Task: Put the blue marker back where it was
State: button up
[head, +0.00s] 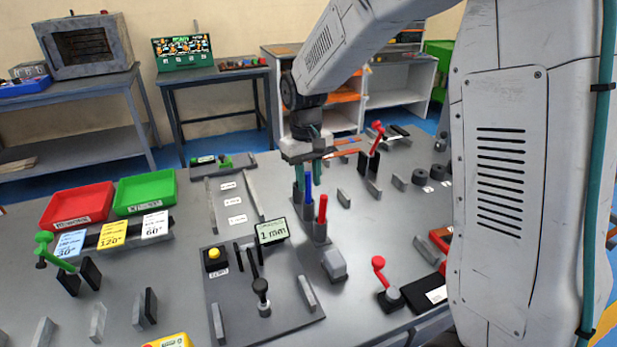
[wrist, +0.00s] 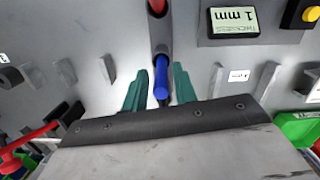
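The blue marker (head: 308,187) stands upright in a grey holder (head: 308,210) near the middle of the bench. A red marker (head: 322,209) stands in the holder just in front of it. My gripper (head: 308,172) is above and around the blue marker, with its green fingers pointing down. In the wrist view the blue marker (wrist: 150,72) lies between the two fingertips (wrist: 159,80), with a small gap on each side. The gripper is open. The marker's lower end is hidden in the holder.
A thickness display (head: 271,232) reading 1 mm stands left of the markers. A red-knobbed lever (head: 379,264) is at front right, and another red lever (head: 377,130) stands behind. Red (head: 77,205) and green (head: 146,192) trays are at left. Small grey blocks dot the bench.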

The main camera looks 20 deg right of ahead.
jog(key=shift+o, duration=0.3)
jog(key=shift+r, duration=0.1)
notch_tip(320, 180, up, 12)
jog(key=w, duration=0.1)
jog(key=s+d+r+t, duration=0.1)
jog(key=s+r, duration=0.1)
jog(key=s, duration=0.6)
jog(key=s+d+r, duration=0.1)
jog(key=s+r, duration=0.1)
jog(key=s, duration=0.5)
jog(key=s+f+m, duration=0.1)
jog(key=s+f, duration=0.1)
jog(key=s, duration=0.6)
jog(key=s+f+t, duration=0.1)
jog(key=s+f, duration=0.1)
jog(key=s, duration=0.5)
jog(key=shift+s+d+f+m+t, duration=0.3)
jog(key=shift+s+d+f+m, duration=0.1)
jog(key=shift+d, duration=0.05)
